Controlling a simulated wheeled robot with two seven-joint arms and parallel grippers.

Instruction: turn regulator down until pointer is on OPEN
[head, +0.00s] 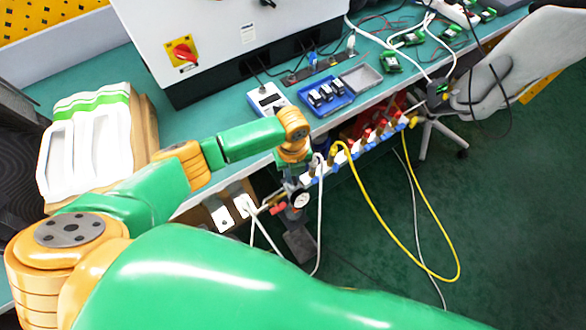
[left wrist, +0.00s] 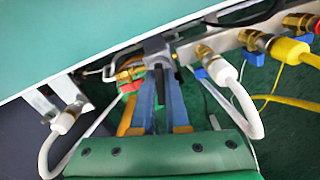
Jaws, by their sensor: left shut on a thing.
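My left gripper (head: 296,172) reaches down over the table's front edge to the regulator, at the left end of a row of valves and hose fittings. In the left wrist view its two blue fingers (left wrist: 160,80) are closed around a dark part of the regulator (left wrist: 156,46), whose grey body shows just beyond the fingertips. A small round white gauge (head: 300,199) sits just below the gripper in the head view; its pointer is too small to read. No OPEN mark is legible. The gripper hides most of the regulator in the head view. My right gripper is not in view.
Brass valves with yellow and white hoses (head: 372,205) run right from the regulator and hang in loops. A blue tray (head: 326,96) and a meter (head: 267,99) stand on the green table. A grey cabinet (head: 222,35) stands behind. White packaging (head: 88,140) lies at left.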

